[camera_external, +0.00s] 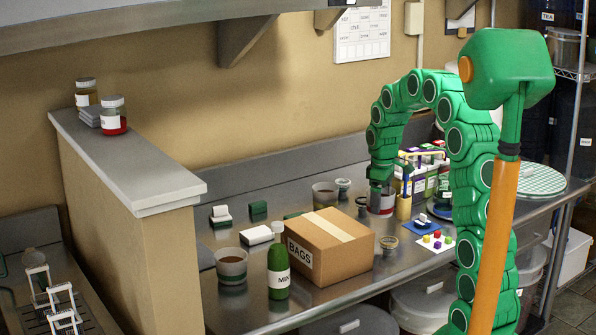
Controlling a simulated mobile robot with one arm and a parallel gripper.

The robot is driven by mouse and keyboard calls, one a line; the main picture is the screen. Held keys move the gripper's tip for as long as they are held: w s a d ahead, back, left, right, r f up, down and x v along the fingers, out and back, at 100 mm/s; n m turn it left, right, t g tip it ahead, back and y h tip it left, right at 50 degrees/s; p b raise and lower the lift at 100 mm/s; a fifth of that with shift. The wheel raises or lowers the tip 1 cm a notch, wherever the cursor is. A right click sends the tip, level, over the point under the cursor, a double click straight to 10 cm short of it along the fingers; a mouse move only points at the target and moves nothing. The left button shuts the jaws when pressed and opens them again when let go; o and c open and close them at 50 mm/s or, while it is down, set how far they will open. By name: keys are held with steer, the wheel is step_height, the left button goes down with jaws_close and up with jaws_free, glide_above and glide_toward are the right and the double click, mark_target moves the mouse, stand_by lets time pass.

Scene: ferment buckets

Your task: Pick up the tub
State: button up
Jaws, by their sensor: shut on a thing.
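The tub (387,210), pale with reddish colour on its side, stands on the steel counter behind the cardboard box. My gripper (379,188) reaches down from above onto the tub and is shut on it. The fingertips are small here and partly hide the tub's rim and inside. I cannot tell whether its base touches the counter.
The cardboard box (335,250) marked BAGS stands in front. A green bottle (278,272) and a tub with dark contents (231,268) are left of it. Another tub (325,195) stands left of my gripper. A yellow holder (404,208) is close on its right.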

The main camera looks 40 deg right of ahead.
steer(key=s+a+r, duration=0.2)
steer(key=s+r, duration=0.3)
steer(key=s, duration=0.3)
steer(key=s+a+r+m, duration=0.1)
steer(key=s+a+r, duration=0.45)
steer(key=a, duration=0.45)
steer(key=s+a+r, duration=0.4)
steer(key=a+r, duration=0.3)
steer(key=a, duration=0.2)
glide_toward(327, 227)
steer(key=shift+s+d+f+m, duration=0.1)
steer(key=shift+s+f+m, duration=0.15)
steer(key=shift+s, duration=0.2)
steer(key=shift+w+f, duration=0.5)
steer(key=shift+f, duration=1.5)
steer(key=shift+f, duration=0.1)
steer(key=o, duration=0.9)
